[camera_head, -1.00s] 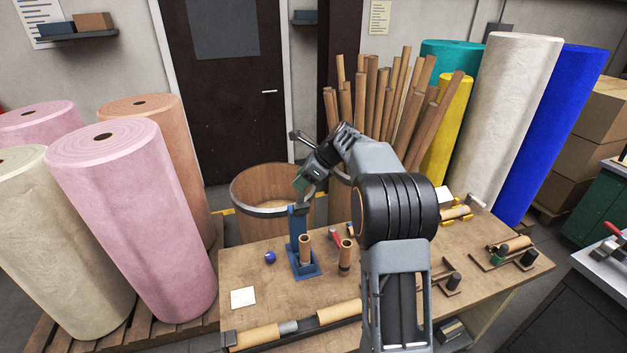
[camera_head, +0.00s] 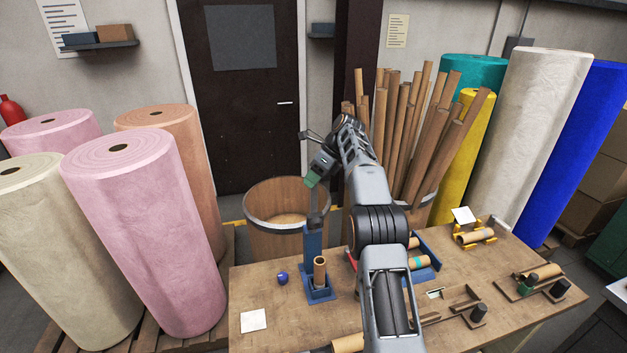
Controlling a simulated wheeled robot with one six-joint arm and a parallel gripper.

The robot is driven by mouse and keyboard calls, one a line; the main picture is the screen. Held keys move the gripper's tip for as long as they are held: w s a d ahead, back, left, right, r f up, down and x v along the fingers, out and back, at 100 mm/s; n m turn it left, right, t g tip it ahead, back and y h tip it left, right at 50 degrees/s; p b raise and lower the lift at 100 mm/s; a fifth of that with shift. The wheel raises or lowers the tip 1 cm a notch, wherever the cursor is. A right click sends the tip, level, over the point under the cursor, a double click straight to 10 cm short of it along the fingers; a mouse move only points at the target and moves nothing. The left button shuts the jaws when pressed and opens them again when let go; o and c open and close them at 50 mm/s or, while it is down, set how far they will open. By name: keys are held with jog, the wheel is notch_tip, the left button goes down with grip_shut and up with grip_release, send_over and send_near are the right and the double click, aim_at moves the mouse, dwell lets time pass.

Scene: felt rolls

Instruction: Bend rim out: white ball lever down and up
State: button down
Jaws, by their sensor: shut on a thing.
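A blue bench press (camera_head: 313,250) stands near the left back of the wooden table. A cardboard tube (camera_head: 320,271) stands upright in its base. A thin grey lever (camera_head: 316,203) rises from the top of the press post to my gripper. My gripper (camera_head: 312,181), with green finger pads, is shut at the lever's upper end, above the post and in front of the wooden barrel. The white ball is not visible; the fingers hide that end. My arm comes up from the front and covers the table right of the press.
On the table (camera_head: 268,345) are a small dark blue ball (camera_head: 282,278) and a white square (camera_head: 253,320). More tubes and fixtures (camera_head: 463,303) lie to the right. A wooden barrel (camera_head: 285,240) stands behind. The left front tabletop is mostly clear.

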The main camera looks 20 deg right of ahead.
jog(key=shift+w+f, duration=0.25)
jog(key=shift+w, duration=0.05)
dwell(0.5)
jog(key=c, duration=0.8)
grip_release()
jog(key=shift+d, duration=0.15)
jog(key=shift+r, duration=0.15)
jog(key=shift+s, duration=0.1)
